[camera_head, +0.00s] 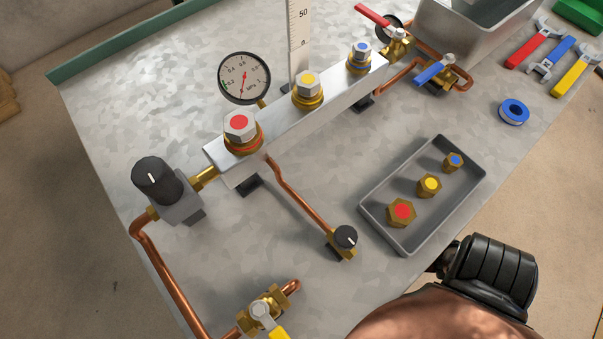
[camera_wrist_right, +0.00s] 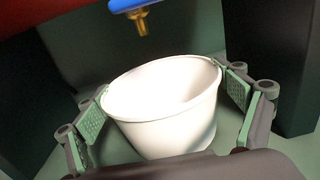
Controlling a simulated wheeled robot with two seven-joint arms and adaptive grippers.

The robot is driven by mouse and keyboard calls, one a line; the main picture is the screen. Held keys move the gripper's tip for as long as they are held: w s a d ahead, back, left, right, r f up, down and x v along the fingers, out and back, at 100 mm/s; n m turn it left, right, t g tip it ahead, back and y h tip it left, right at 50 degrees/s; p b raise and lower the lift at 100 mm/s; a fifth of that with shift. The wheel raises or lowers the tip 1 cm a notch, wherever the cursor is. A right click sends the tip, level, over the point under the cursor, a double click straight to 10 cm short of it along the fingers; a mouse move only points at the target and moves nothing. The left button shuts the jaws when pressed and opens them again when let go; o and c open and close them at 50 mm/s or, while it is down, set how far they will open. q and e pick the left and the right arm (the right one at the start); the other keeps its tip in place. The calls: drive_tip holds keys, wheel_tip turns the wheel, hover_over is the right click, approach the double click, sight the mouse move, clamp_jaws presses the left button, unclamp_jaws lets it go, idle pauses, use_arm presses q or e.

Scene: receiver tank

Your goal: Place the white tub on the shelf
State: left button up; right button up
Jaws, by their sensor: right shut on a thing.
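The white tub (camera_wrist_right: 165,118) is in the right wrist view, round, open at the top and slightly tilted in the picture. My right gripper (camera_wrist_right: 166,100) is shut on it, with one green-padded finger at each side of its rim. The inside looks empty. A dark green surface (camera_wrist_right: 40,150) lies below and behind the tub; I cannot tell whether it is the shelf or whether the tub touches it. The head view does not show the tub, the right gripper's fingers or my left gripper.
A blue body (camera_wrist_right: 130,4) with a brass fitting (camera_wrist_right: 142,22) hangs above the tub. Dark uprights stand on both sides. In the head view, the metal bench (camera_head: 120,110) carries a valve manifold (camera_head: 280,125), a grey tray (camera_head: 385,237) with brass plugs, a blue tape roll (camera_head: 513,112) and wrenches.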

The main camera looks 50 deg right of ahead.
idle(0.3)
drive_tip(key=o, duration=1.1)
drive_tip(key=shift+f, duration=0.1)
